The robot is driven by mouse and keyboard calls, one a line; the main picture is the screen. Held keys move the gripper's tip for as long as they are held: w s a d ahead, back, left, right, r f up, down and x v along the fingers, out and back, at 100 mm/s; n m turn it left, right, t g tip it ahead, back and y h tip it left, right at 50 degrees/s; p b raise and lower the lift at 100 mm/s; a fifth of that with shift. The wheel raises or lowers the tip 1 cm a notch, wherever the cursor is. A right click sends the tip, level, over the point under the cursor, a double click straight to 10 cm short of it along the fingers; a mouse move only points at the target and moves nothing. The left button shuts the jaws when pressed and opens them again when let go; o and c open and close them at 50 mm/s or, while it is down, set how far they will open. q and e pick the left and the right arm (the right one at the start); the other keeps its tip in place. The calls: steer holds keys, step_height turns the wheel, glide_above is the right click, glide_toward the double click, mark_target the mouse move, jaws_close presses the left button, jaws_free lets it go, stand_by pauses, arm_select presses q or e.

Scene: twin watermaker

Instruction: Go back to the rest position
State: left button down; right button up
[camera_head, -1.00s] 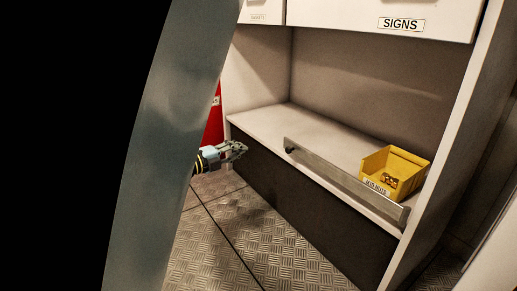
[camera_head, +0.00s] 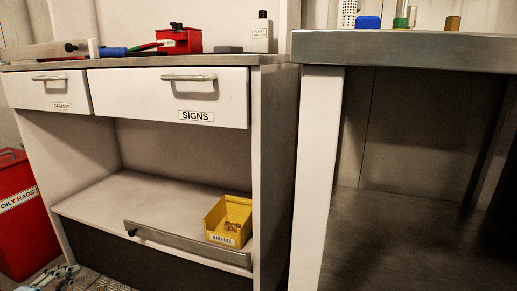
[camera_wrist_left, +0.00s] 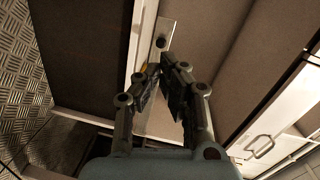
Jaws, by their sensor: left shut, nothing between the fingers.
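My left gripper (camera_head: 62,275) shows at the bottom left corner of the head view, low in front of the cabinet, partly cut off by the frame edge. In the left wrist view its fingers (camera_wrist_left: 167,70) are brought together at the tips and hold nothing. Behind the fingertips in that view is the end of a metal bar with a dark knob (camera_wrist_left: 160,43). My right gripper is in neither view.
A cabinet with a SIGNS drawer (camera_head: 169,98) and an open lower shelf (camera_head: 120,198) stands ahead. The shelf holds a yellow bin (camera_head: 214,220) and a metal bar (camera_head: 185,248). A red OILY RAGS bin (camera_head: 20,225) stands left; a workbench (camera_head: 400,48) is at right.

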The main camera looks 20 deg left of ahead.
arm_select(q)
steer(key=s+d+f+n+g+p, duration=0.2)
steer(key=s+d+n+g+p, duration=0.2)
steer(key=s+d, duration=0.6)
steer(key=s+d+f+n+g+h+p, duration=0.1)
steer(key=s+d+f+n+g+p, duration=0.1)
steer(key=s+d+n+g+p, duration=0.3)
steer(key=s+d+f+n+g+p, duration=0.2)
steer(key=s+d+n+g+p, duration=0.2)
steer(key=s+d, duration=1.2)
steer(key=s+g+p, duration=0.3)
steer(key=s+p, duration=0.2)
steer(key=shift+s+d+f+n+h, duration=0.2)
steer(key=shift+s+f+n+h, duration=0.1)
steer(key=shift+n, duration=0.1)
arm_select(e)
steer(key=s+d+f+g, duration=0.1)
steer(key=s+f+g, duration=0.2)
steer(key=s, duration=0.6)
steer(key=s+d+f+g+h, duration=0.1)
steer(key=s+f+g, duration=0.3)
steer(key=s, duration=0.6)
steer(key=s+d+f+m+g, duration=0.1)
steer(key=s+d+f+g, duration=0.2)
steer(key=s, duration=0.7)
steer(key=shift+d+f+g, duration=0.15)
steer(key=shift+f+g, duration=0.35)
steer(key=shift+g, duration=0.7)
